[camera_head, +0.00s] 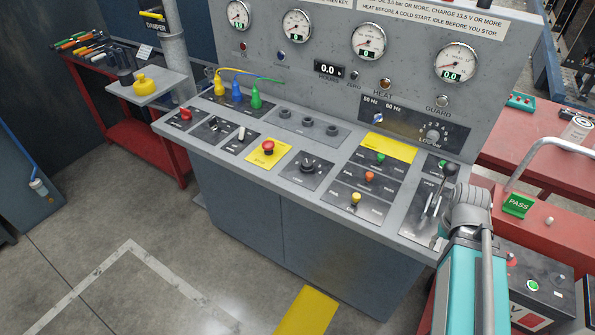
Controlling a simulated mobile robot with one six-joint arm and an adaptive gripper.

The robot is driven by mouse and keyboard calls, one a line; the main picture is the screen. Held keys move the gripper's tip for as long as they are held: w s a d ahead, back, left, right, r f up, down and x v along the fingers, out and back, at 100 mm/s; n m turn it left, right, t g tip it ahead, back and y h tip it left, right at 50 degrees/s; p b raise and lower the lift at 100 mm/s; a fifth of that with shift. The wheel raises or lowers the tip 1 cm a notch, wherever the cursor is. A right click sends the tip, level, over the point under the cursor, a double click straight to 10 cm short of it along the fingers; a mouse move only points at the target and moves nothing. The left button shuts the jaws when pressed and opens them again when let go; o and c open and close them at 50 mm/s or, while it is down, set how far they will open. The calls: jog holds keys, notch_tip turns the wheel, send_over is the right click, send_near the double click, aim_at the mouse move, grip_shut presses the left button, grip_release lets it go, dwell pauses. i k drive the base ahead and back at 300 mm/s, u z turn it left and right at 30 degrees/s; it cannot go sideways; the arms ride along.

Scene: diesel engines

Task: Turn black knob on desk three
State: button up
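A grey control desk (225,137) with an upright gauge panel fills the middle of the view. A black rotary knob (311,163) sits on a dark square plate on its sloped top, right of a red mushroom button (268,147) on a yellow plate. The markings around the knob are too small to read. No number marking this desk as three is readable. A teal and grey jointed part, probably my arm, rises at the lower right over the desk's right end. My gripper's fingers cannot be made out, and nothing is seen touching the knob.
A red bench (135,135) stands left, and red tables stand right. The floor in front is open, with a yellow stripe (308,312).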

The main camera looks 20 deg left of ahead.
aim_at(307, 165)
jog(key=u, duration=1.05)
